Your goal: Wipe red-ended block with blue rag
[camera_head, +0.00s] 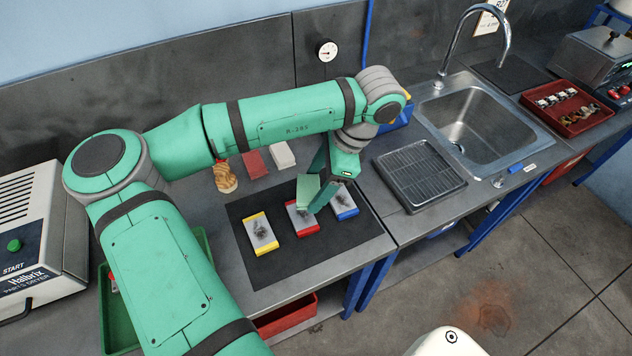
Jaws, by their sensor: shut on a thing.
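The red-ended block (295,224) lies on the dark mat (290,263), between a yellow-ended block (261,234) and a blue-ended block (345,204). Its pale top has a dark smudge. My gripper (314,203) points down over the right part of the red-ended block and partly covers it. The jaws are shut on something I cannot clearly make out. A flat greenish piece shows at the jaws; I cannot tell whether it is a finger or the held thing. Whether it touches the block is unclear. I cannot make out a blue rag.
Behind the mat lie a red piece (255,163), a white piece (282,154) and a wooden brush-like object (225,177). A blue object (402,117) is partly behind my arm. A ribbed tray (418,175) and sink (466,125) are right. The mat's front is clear.

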